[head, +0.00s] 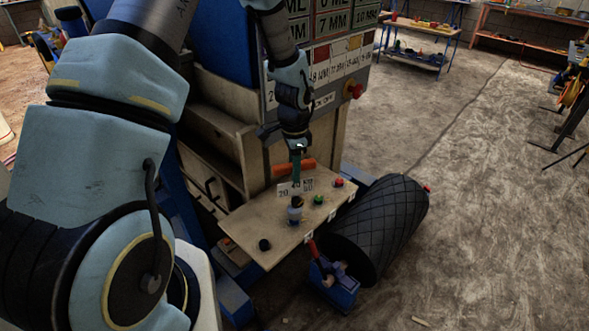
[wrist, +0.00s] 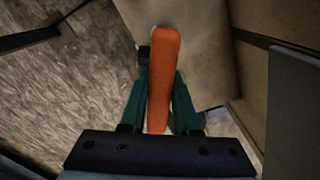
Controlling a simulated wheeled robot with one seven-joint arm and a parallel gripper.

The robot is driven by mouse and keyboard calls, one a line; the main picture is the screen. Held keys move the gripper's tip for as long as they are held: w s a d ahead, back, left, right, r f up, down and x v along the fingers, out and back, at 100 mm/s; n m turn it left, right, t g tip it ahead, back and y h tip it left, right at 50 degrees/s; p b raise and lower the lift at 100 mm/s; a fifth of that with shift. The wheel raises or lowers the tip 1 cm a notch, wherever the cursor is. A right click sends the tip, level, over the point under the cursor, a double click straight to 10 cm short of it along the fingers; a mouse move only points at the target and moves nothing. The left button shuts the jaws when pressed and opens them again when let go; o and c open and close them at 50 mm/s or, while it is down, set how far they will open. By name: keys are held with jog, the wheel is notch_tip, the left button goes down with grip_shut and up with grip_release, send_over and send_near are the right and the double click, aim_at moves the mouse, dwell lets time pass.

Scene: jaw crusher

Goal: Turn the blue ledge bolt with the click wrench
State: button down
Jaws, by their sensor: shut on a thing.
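My gripper (head: 297,178) points down over the beige ledge (head: 245,228) at the front of the crusher. Its green fingers (wrist: 160,98) are shut on an orange handle (wrist: 163,70), which I take to be the click wrench. The handle also shows as an orange bar (head: 308,165) lying crosswise at the fingers in the head view. The rest of the wrench cannot be made out.
The ledge carries a black knob (head: 264,245), a green button (head: 318,200), a red button (head: 339,182) and a numbered label. Open floor (head: 480,210) spreads beyond.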

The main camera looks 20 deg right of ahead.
jog(key=shift+f+b, duration=0.9)
jog(key=shift+f, duration=1)
dwell(0.4)
jog(key=shift+m+p, duration=1.1)
jog(key=shift+m, duration=1.8)
